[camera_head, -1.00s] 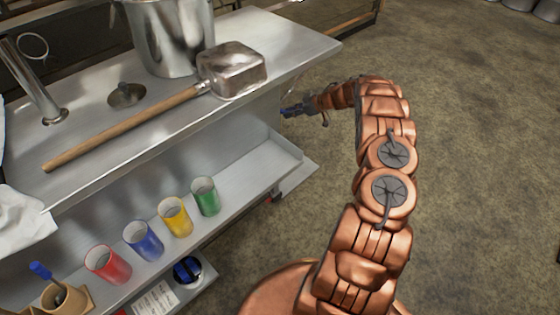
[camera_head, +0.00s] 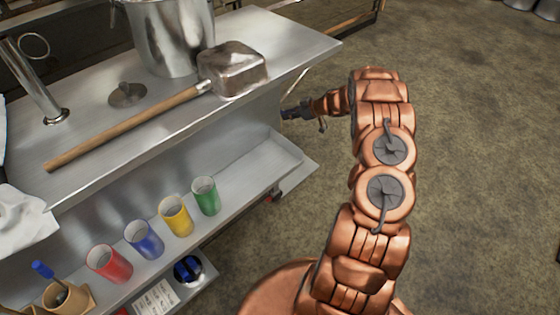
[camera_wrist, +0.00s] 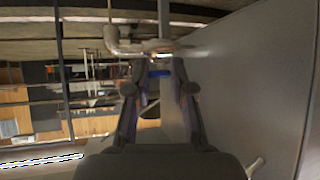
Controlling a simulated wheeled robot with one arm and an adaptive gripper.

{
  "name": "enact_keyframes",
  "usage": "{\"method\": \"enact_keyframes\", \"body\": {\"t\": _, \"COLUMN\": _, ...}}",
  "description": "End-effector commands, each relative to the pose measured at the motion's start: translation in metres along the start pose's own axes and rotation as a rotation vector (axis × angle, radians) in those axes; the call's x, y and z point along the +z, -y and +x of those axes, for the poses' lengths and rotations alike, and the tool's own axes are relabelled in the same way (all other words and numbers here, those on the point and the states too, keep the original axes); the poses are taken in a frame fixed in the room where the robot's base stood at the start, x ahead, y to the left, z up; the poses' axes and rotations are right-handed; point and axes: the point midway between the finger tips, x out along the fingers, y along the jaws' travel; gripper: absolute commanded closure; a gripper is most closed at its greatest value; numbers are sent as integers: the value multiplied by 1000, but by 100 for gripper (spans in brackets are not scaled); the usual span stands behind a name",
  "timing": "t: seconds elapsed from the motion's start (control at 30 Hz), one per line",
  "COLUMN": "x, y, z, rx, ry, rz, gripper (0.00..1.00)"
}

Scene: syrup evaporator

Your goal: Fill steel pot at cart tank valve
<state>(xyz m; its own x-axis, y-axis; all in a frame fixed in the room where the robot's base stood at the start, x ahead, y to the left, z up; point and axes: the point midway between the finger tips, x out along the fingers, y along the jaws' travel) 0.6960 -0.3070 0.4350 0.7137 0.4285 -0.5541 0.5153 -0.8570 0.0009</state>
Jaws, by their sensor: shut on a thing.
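My gripper (camera_head: 297,112) reaches past the far end of the steel cart, just beyond its side panel. In the wrist view its fingers (camera_wrist: 160,74) close around a small blue piece (camera_wrist: 160,72), which looks like a valve handle. A metal pipe fitting (camera_wrist: 125,42) lies just beyond the fingertips. A large steel vessel (camera_head: 172,38) stands on the cart top (camera_head: 285,45), its upper part cut off by the frame; I cannot tell whether it is the pot or the tank. No pot shows clearly below the fitting.
A long-handled metal ladle (camera_head: 232,72) lies across the cart top, near a small round lid (camera_head: 127,94). Red, blue, yellow and green cups (camera_head: 206,196) stand on the lower shelf (camera_head: 262,165). A smooth grey panel (camera_wrist: 250,75) is close on the wrist view's right. Floor right of the cart is clear.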

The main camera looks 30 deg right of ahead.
Motion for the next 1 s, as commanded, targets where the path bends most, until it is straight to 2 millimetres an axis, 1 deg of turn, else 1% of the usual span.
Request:
{"method": "enact_keyframes", "body": {"t": 0.5, "x": 1, "y": 19, "z": 5, "rx": 139, "ry": 1, "rz": 96, "gripper": 100}}
{"method": "enact_keyframes", "body": {"t": 0.73, "x": 0, "y": 24, "z": 5, "rx": 191, "ry": 1, "rz": 129, "gripper": 100}}
{"method": "enact_keyframes", "body": {"t": 1.0, "x": -1, "y": 25, "z": 3, "rx": 200, "ry": 3, "rz": 135, "gripper": 100}}
